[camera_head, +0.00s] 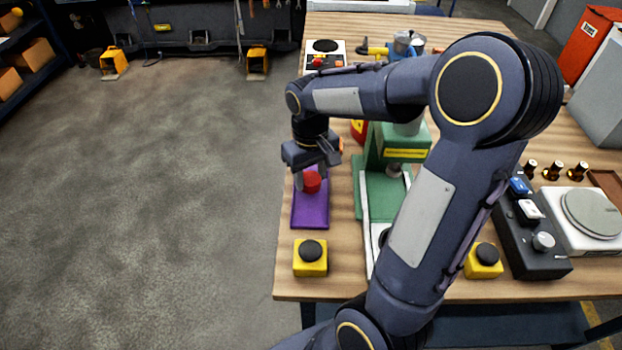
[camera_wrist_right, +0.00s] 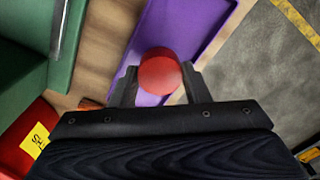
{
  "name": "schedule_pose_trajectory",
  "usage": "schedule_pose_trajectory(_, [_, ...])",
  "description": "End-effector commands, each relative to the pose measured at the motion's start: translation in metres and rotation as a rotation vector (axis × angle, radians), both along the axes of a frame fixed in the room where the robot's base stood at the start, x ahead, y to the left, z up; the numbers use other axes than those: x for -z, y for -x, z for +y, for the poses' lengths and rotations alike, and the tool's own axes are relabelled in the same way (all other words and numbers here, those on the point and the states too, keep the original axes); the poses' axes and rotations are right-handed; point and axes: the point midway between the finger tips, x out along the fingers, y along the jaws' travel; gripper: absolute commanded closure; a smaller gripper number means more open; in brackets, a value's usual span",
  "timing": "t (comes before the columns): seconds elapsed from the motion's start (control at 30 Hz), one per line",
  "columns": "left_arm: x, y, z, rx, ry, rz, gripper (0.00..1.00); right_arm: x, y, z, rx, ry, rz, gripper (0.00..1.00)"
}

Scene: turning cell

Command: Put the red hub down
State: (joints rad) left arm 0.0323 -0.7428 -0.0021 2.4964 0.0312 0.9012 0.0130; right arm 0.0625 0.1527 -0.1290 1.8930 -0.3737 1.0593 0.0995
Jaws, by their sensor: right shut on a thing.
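The red hub (camera_head: 312,182) is a short red cylinder at the purple tray (camera_head: 310,215) in the head view. My right gripper (camera_head: 312,178) reaches down over the tray's far part, with its fingers on either side of the hub. In the right wrist view the gripper (camera_wrist_right: 158,85) is shut on the red hub (camera_wrist_right: 159,72), with the purple tray (camera_wrist_right: 205,25) behind it. I cannot tell whether the hub touches the tray. My left gripper is not in view.
A green machine (camera_head: 400,145) stands just right of the tray. A yellow box with a black button (camera_head: 310,258) sits in front of the tray. A second one (camera_head: 484,262) is farther right. The table's left edge runs close beside the tray.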

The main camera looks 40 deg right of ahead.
Motion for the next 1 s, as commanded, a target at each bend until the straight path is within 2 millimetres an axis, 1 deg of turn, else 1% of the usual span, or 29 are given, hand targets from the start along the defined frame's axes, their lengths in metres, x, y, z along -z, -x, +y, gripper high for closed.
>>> schedule_pose_trajectory(0.03, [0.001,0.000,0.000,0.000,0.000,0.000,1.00,0.009,0.001,0.000,0.000,0.000,0.004,0.94])
schedule_pose_trajectory(0.13, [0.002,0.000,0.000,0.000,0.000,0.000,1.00,0.017,0.001,0.000,0.000,0.000,0.001,0.94])
schedule_pose_trajectory(0.4, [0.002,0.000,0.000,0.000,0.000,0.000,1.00,0.018,0.001,0.000,0.000,0.000,-0.001,0.94])
schedule_pose_trajectory(0.53, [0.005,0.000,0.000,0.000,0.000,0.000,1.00,0.023,0.001,0.000,0.000,0.000,-0.001,0.94])
schedule_pose_trajectory(0.57, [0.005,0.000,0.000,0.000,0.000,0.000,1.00,0.023,0.001,0.000,0.000,0.000,0.000,0.56])
schedule_pose_trajectory(0.7, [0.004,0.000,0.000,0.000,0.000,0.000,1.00,0.022,0.001,0.000,0.000,0.000,0.000,0.38])
schedule_pose_trajectory(0.73, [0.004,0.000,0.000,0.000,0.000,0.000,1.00,0.022,0.001,0.000,0.000,0.000,0.000,0.36])
schedule_pose_trajectory(0.87, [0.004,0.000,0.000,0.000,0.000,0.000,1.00,0.021,0.001,0.000,0.001,-0.001,0.000,0.36])
schedule_pose_trajectory(1.0, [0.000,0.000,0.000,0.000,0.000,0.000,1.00,0.013,0.001,0.000,0.001,-0.001,-0.002,0.36])
